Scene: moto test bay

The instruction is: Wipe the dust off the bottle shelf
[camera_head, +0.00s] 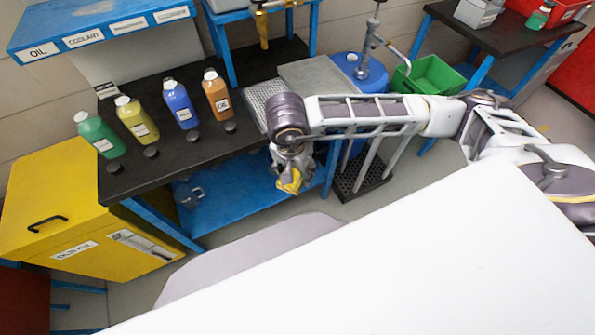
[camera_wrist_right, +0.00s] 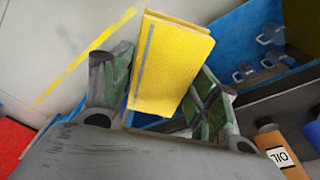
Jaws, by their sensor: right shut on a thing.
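A blue shelf (camera_head: 110,17) with labels such as OIL and COOLANT on its front edge is at the upper left of the head view. Under it, green (camera_head: 99,137), yellow (camera_head: 137,121), blue (camera_head: 180,105) and orange (camera_head: 216,94) bottles stand upright in a row on a dark benchtop (camera_head: 160,178). My right gripper (camera_head: 290,174) hangs by the bench's front edge, right of the bottles, shut on a yellow sponge-like block (camera_wrist_right: 172,65). The block sticks out between the fingers. My left gripper is out of view.
Several dark round discs (camera_head: 193,136) lie before the bottles. A blue lower shelf (camera_head: 240,182) holds small clear vessels (camera_head: 186,194). A yellow cabinet (camera_head: 75,205) stands at the left, a green crate (camera_head: 430,76) behind my right arm.

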